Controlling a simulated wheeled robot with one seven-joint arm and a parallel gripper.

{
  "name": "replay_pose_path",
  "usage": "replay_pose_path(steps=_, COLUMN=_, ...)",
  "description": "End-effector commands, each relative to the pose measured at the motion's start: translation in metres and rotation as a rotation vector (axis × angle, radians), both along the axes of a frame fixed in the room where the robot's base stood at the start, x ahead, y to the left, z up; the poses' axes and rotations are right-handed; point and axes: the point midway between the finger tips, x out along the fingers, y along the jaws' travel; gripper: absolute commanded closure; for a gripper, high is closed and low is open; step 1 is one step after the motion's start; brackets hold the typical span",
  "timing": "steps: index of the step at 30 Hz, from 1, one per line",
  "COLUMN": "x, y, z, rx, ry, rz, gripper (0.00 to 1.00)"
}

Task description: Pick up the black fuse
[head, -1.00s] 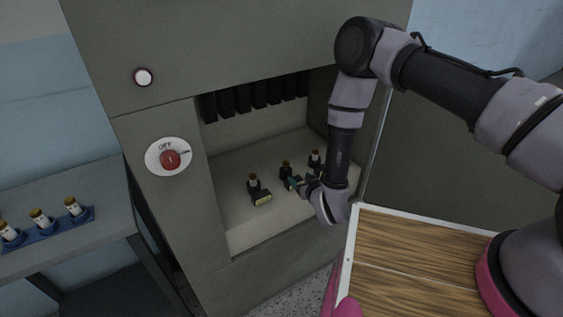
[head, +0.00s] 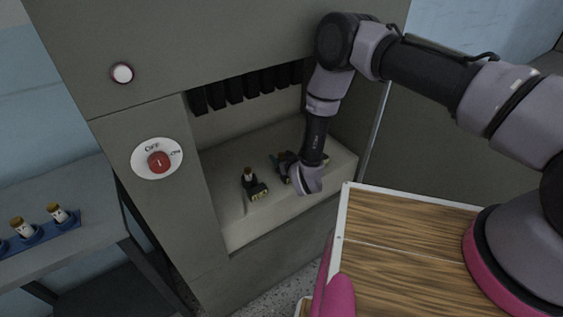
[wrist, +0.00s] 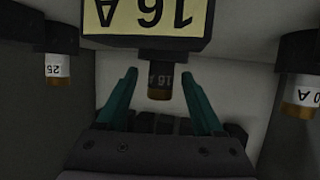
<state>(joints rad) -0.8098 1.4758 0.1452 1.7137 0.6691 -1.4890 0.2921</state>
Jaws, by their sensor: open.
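The black fuse (wrist: 160,84), with a faint "16 A" marking and a brown end cap, stands in a dark holder with a yellow "16 A" label (wrist: 148,17) in the wrist view. My gripper (wrist: 158,74) is open, with one teal finger on each side of the fuse and visible gaps between. In the head view my gripper (head: 284,160) is at the middle holder inside the cabinet, and my wrist hides most of the fuse.
White-labelled fuses stand on both sides, "25" (wrist: 56,66) at left and another (wrist: 302,92) at right. The cabinet (head: 75,60) walls enclose the recess. A row of black parts (head: 235,92) hangs above. A red switch (head: 159,161) is on the front. A blue rack (head: 50,232) holds fuses at left.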

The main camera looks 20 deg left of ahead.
Motion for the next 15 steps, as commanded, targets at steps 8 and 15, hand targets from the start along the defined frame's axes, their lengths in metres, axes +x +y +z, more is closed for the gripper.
replay_pose_path(steps=8, x=0.019, y=0.015, z=-0.009, rx=0.0, ry=0.0, rz=0.0, gripper=0.31)
replay_pose_path(steps=15, x=0.019, y=0.015, z=-0.009, rx=-0.001, ry=-0.001, rz=0.0, gripper=0.54)
